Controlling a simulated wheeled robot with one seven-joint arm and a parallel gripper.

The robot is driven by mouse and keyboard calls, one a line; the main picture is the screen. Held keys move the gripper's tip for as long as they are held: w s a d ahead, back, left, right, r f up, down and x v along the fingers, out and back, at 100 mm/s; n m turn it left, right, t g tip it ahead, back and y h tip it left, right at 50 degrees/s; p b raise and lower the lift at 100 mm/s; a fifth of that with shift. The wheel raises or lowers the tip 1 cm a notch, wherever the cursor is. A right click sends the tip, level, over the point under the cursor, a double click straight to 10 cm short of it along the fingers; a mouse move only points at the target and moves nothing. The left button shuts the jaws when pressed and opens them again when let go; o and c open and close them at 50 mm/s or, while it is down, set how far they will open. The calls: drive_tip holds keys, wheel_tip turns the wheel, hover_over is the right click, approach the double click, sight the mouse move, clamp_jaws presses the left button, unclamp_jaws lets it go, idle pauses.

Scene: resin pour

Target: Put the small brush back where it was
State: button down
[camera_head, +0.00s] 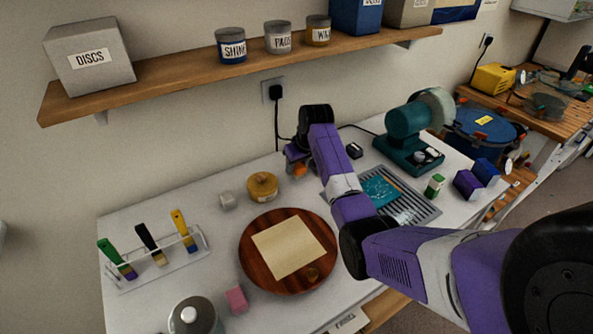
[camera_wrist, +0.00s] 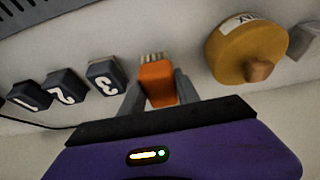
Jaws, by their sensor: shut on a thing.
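The small brush is an orange block with pale bristles; it shows in the wrist view (camera_wrist: 157,84) between my two grey fingers. In the head view a bit of its orange (camera_head: 299,170) shows near the back of the table, below my wrist. My gripper (camera_wrist: 158,92) is shut on the brush. Whether the brush touches the table or is held just above it, I cannot tell. A clear rack (camera_head: 172,268) at the left of the table holds green, black and yellow-handled brushes.
A mustard round pot with a knob (camera_head: 263,186) and a grey cube (camera_head: 227,200) stand left of my gripper. Dark blocks numbered 1, 2 and 3 (camera_wrist: 105,77) show in the wrist view. A round wooden board (camera_head: 258,270) with a tan sheet lies in front. A shelf (camera_head: 250,62) overhangs the back.

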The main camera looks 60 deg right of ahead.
drive_tip(key=shift+f, duration=1.2)
drive_tip(key=shift+f, duration=0.15)
drive_tip(key=c, duration=0.9)
unclamp_jaws()
drive_tip(key=shift+r, duration=0.3)
drive_tip(key=v, duration=1.1)
drive_tip(key=shift+s+a+r+b, duration=0.1)
drive_tip(key=shift+s+r+b, duration=0.05)
drive_tip(key=shift+r+b, duration=0.25)
